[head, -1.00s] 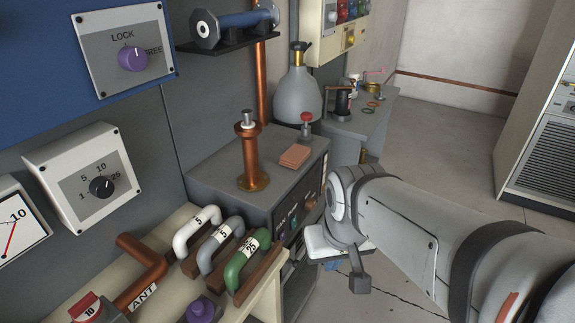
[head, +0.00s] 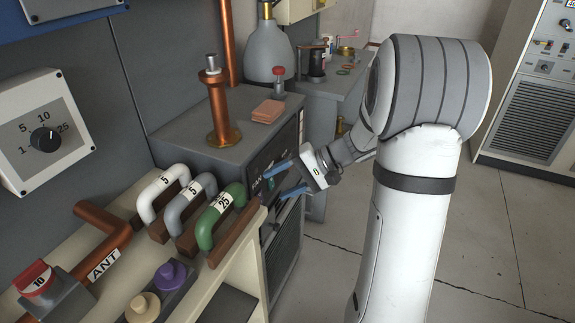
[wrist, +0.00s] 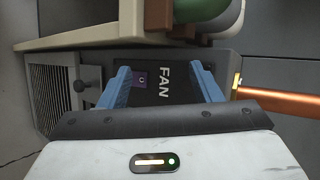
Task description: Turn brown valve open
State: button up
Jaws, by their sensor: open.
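I cannot make out a brown valve for certain. A brown knob showed earlier on the grey cabinet's front by the FAN label (head: 257,186); my gripper now covers that area. A copper-brown post (head: 220,112) with a grey cap stands on the cabinet top (head: 180,137). My gripper (head: 272,184) is open and empty, its blue fingers pointing at the cabinet front. In the wrist view, the fingers (wrist: 160,72) frame the dark FAN panel (wrist: 180,88) and a small purple square (wrist: 139,80). A grey knob (wrist: 88,88) lies to their left.
White (head: 163,185), grey (head: 194,205) and green (head: 222,212) handles stand on the cream bench, left of my gripper. A red-topped knob (head: 278,73) and a pinkish block (head: 267,111) are on the cabinet. Floor to the right is clear.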

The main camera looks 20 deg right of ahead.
jog(key=w+d+f+m+t+y+b, duration=0.1)
jog(key=w+d+f+m+t+b, duration=0.1)
jog(key=w+d+f+t, duration=0.4)
jog(key=w+d+f+m+t+y+b, duration=0.1)
jog(key=w+d+f+m+t+b, duration=0.2)
jog(key=w+d, duration=0.45)
jog(key=shift+n, duration=0.5)
jog(key=x, duration=0.5)
jog(key=shift+a+f+p, duration=0.4)
jog(key=shift+a+f, duration=0.05)
jog(key=shift+c, duration=0.4)
jog(key=c, duration=0.9)
